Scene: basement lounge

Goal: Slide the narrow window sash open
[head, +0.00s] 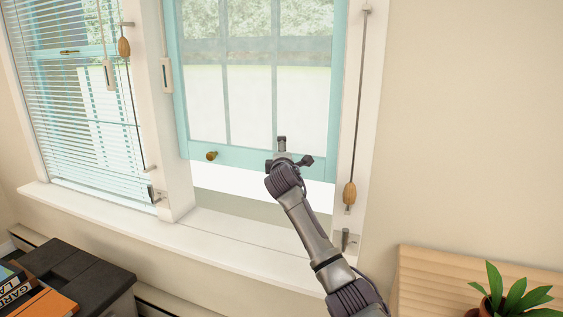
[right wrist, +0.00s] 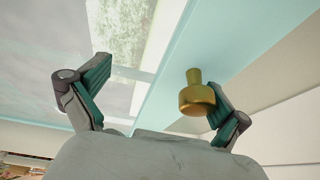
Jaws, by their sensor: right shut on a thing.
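The narrow window sash (head: 240,158) is turquoise with glass panes. Its bottom rail sits above the white sill (head: 240,228), with a gap between them. A brass knob (head: 211,155) is on the left of the rail. My right gripper (head: 284,151) is at the right part of the rail and hides what it holds in the head view. In the right wrist view, another brass knob (right wrist: 196,96) lies between the fingers of the right gripper (right wrist: 155,92), close to the right finger. My left gripper is not in view.
A wider window with white blinds (head: 75,110) is at the left. Cords with wooden weights (head: 349,194) hang beside the frames. A dark box with books (head: 45,300) stands at lower left. A potted plant (head: 510,293) is on a wooden surface (head: 425,275) at lower right.

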